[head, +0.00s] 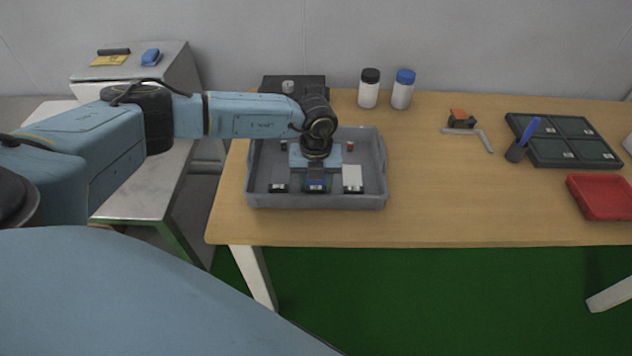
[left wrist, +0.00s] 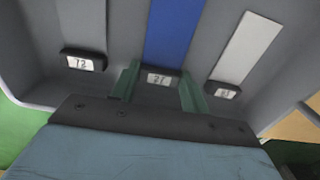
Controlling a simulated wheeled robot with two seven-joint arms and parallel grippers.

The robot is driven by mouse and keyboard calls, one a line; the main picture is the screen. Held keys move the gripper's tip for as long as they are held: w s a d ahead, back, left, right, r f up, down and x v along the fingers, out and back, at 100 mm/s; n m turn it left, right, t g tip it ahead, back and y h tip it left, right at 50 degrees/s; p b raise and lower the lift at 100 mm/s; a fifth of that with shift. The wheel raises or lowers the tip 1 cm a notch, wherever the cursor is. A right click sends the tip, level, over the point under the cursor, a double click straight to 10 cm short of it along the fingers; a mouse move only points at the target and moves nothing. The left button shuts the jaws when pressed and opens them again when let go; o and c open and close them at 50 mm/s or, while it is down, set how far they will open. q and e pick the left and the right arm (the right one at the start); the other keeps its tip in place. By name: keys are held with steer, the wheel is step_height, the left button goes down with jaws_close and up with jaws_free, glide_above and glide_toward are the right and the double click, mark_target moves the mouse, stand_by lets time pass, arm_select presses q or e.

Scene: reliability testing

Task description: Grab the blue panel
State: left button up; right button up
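The blue panel (left wrist: 170,35) lies in the grey tray, between a grey panel (left wrist: 81,20) and a white panel (left wrist: 247,48). Its near end has a dark block with a label. In the head view the blue panel (head: 316,185) shows just below my left gripper (head: 316,172), which points down into the tray (head: 375,200). In the left wrist view the two green fingers of my left gripper (left wrist: 158,88) stand apart, one at each side of the blue panel's dark block. Whether they press on it I cannot tell. The panel looks level with its neighbours. My right gripper is out of view.
The tray's walls stand close around my gripper. A dark box (head: 292,84) and two bottles, black-capped (head: 369,88) and blue-capped (head: 403,89), stand behind. To the right are a dark compartment tray (head: 565,140) and a red tray (head: 602,197).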

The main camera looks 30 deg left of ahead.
arm_select(q)
steer(key=c, duration=0.3)
steer(key=shift+r, duration=0.1)
